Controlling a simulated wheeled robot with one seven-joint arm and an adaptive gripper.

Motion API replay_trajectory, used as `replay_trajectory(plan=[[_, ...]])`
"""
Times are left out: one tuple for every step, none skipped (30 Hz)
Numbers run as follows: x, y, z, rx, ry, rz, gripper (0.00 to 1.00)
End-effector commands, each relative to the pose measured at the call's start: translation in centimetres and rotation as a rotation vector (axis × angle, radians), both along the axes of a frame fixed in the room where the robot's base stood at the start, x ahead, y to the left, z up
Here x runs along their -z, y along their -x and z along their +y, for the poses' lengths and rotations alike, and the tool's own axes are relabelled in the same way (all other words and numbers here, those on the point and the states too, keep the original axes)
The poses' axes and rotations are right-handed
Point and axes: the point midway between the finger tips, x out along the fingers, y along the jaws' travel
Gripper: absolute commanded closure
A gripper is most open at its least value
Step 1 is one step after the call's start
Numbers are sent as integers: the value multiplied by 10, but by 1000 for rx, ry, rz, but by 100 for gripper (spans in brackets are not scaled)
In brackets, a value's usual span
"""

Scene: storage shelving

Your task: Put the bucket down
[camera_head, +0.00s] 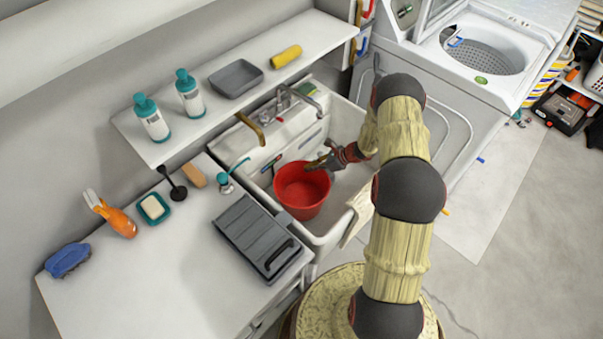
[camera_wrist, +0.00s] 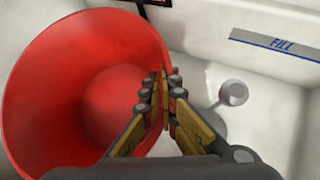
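The red bucket (camera_head: 302,192) is in the white utility sink (camera_head: 346,118), towards its left side, with its open top facing up and slightly tilted. My gripper (camera_head: 318,166) reaches in from the right and meets the bucket's rim. In the wrist view the bucket (camera_wrist: 75,90) fills the left side and looks empty. My gripper (camera_wrist: 167,95) has its fingers closed on the bucket's right rim, one finger inside and one outside. The bucket's underside is hidden, so I cannot tell whether it touches the sink floor.
A grey toolbox-like case (camera_head: 262,238) lies on the counter left of the sink. A shelf (camera_head: 330,34) above holds two bottles, a grey tray (camera_head: 236,78) and a yellow roll (camera_head: 286,56). A faucet (camera_head: 288,97) stands at the sink's back. The sink's right part is clear.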

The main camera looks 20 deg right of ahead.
Motion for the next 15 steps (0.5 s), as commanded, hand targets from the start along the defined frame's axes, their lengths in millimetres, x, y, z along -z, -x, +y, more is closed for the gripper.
replay_trajectory(plan=[[8,0,0,1,-1,0,100],[10,0,0,0,-1,-1,100],[13,0,0,0,-1,-1,100],[14,-1,0,0,-1,-1,100],[15,-1,0,-1,0,-1,100],[15,-1,1,-1,0,-1,100],[15,-2,2,-1,0,-2,100],[15,-4,3,-1,0,-2,100],[15,-6,7,-1,0,-2,100],[15,-8,10,-2,1,-2,100],[15,-11,13,-3,0,-2,100],[16,-15,19,-3,0,-3,100],[16,-18,23,-4,1,-3,100],[16,-21,27,-4,1,-3,100],[16,-25,32,-3,0,-3,100]])
